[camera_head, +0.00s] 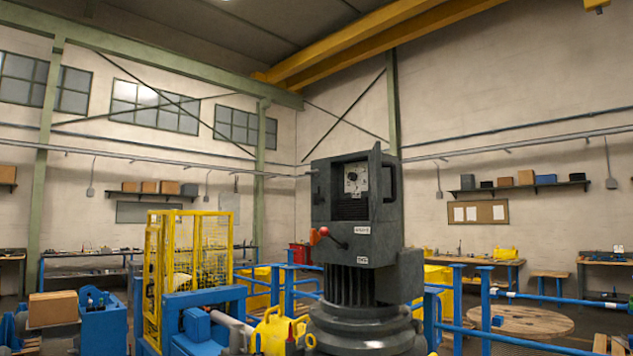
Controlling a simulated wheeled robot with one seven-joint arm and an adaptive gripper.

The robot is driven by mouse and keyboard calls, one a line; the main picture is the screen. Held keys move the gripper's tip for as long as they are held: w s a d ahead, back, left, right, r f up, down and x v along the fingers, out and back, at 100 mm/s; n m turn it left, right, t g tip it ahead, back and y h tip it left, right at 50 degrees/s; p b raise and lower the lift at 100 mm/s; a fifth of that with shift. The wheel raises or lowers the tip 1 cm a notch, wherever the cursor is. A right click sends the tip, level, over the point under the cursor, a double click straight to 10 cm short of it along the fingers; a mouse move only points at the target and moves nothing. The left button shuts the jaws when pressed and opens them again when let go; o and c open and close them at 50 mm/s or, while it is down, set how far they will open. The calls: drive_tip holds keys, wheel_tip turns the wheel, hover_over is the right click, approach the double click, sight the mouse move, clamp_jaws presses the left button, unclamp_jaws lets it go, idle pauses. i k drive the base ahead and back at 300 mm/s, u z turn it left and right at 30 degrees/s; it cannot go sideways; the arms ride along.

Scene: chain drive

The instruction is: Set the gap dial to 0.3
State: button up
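A dark grey machine (343,260) stands upright near the middle of the view. High on its front is a recessed light panel (356,178) with small dark marks or knobs. The gap dial is not clearly told apart there, and its setting is too small to read. A dark grey door or flap (376,187) stands out at the panel's right side. A lever with a red ball end (323,231) sticks out to the left below the panel. My gripper is not in view.
Blue railings (457,305) stand right of the machine. A yellow mesh cage (185,265) and blue machinery (200,315) stand to the left. A yellow container (277,332) is close by the machine's lower left. A wooden reel (520,321) lies beyond the right railings.

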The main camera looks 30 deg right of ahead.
sight(352, 177)
drive_tip(key=z, duration=0.35)
drive_tip(key=i, duration=0.9)
drive_tip(key=z, duration=0.65)
